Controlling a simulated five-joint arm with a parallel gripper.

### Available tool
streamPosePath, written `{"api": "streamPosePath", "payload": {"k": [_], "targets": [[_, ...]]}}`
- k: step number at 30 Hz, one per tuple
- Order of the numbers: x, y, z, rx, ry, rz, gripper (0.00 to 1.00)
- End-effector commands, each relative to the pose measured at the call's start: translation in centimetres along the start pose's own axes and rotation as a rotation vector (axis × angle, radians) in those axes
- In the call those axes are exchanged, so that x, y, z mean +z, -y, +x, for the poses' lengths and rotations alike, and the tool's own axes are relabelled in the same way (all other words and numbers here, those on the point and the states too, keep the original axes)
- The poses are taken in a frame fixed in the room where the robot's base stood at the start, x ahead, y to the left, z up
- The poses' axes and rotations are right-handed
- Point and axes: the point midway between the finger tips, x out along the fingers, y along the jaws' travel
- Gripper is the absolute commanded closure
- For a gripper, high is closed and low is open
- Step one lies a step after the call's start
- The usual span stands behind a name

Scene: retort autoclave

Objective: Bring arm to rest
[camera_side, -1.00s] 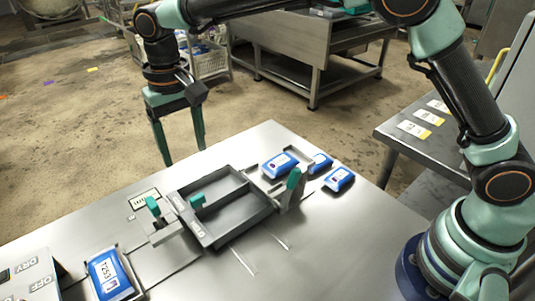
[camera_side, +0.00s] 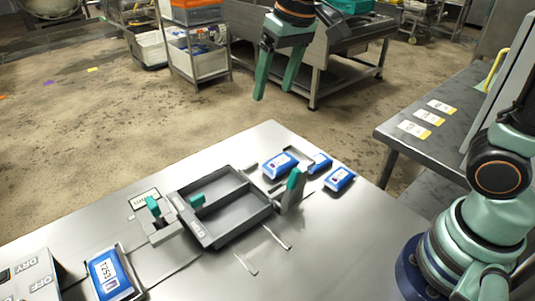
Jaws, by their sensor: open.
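My gripper (camera_side: 275,88) hangs at the top middle of the side view, fingers pointing down and spread apart, with nothing between them. It is well above and beyond the back edge of the steel table (camera_side: 110,205). My arm's base stands at the right end of the table. The arm links between base and gripper are mostly out of the picture.
A grey two-compartment tray (camera_side: 236,228) sits mid-table with green-handled parts around it. Blue pouches (camera_side: 279,165) lie behind it, and another blue pouch (camera_side: 110,274) lies at front left. A side table (camera_side: 450,135) holds labelled cards. Air around the gripper looks clear.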

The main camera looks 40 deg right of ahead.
Motion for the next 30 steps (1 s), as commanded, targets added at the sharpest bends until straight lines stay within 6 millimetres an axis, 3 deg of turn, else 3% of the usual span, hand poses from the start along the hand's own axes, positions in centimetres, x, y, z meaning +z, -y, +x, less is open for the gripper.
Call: {"api": "streamPosePath", "payload": {"k": [1,6,12,18,30], "targets": [[1.0,-1.5,-0.7,0.002,-0.029,0.005,0.28],[4.3,-5.5,-1.7,0.016,-0.112,0.000,0.28],[8.1,-8.8,-1.4,0.044,-0.194,-0.008,0.28],[9.9,-10.2,-0.8,0.064,-0.233,-0.016,0.28],[10.2,-10.3,-0.7,0.066,-0.236,-0.018,0.28]]}}
